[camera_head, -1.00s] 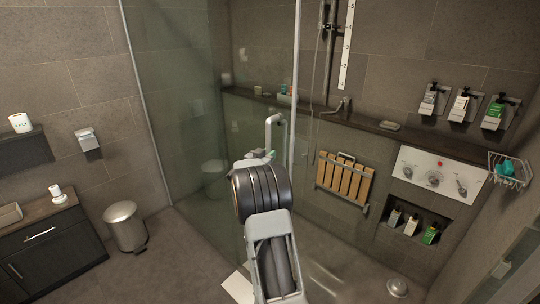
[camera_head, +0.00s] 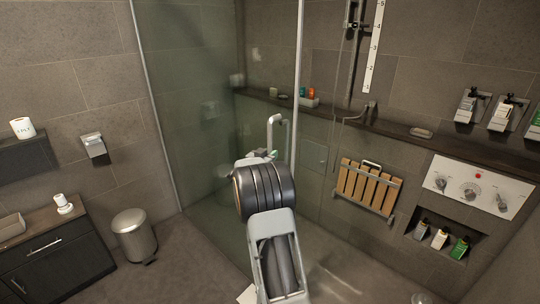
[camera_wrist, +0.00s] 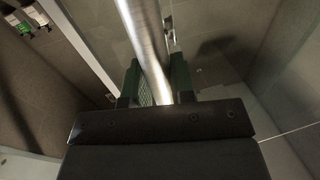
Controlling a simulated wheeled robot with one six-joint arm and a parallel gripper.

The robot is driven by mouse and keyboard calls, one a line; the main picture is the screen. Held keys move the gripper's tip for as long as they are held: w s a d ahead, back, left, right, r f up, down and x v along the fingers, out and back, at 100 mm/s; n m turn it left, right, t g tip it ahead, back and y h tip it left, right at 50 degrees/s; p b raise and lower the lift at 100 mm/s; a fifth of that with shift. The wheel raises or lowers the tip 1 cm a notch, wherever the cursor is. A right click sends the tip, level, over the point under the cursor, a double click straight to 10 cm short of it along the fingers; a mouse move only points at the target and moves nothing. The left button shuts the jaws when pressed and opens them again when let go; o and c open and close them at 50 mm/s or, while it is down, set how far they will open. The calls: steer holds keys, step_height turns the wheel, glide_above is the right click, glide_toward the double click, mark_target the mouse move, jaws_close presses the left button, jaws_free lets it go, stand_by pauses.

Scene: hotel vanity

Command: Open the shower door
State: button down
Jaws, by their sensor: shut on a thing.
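The shower door is a tall greenish glass panel (camera_head: 195,110) with a pale vertical edge at its right, left of centre in the head view. Its handle (camera_head: 270,130) is a light metal bar with a bent top. In the wrist view, the silver handle bar (camera_wrist: 146,40) runs between the two green-padded fingers of my gripper (camera_wrist: 156,82). My gripper is shut on this bar. In the head view, my gripper (camera_head: 262,155) is at the handle, with its fingers mostly hidden by my arm.
A wooden folding seat (camera_head: 366,186), a control panel (camera_head: 474,187) and a dark ledge (camera_head: 400,128) are on the shower walls at the right. A metal bin (camera_head: 133,236) and a dark cabinet (camera_head: 55,250) stand at the left. Floor is clear beside the bin.

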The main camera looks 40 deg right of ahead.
steer(key=shift+f, duration=0.15)
steer(key=c, duration=1.2)
jaws_free()
steer(key=shift+w, duration=0.15)
steer(key=shift+o, duration=1)
steer(key=b+v, duration=0.3)
steer(key=v, duration=1.1)
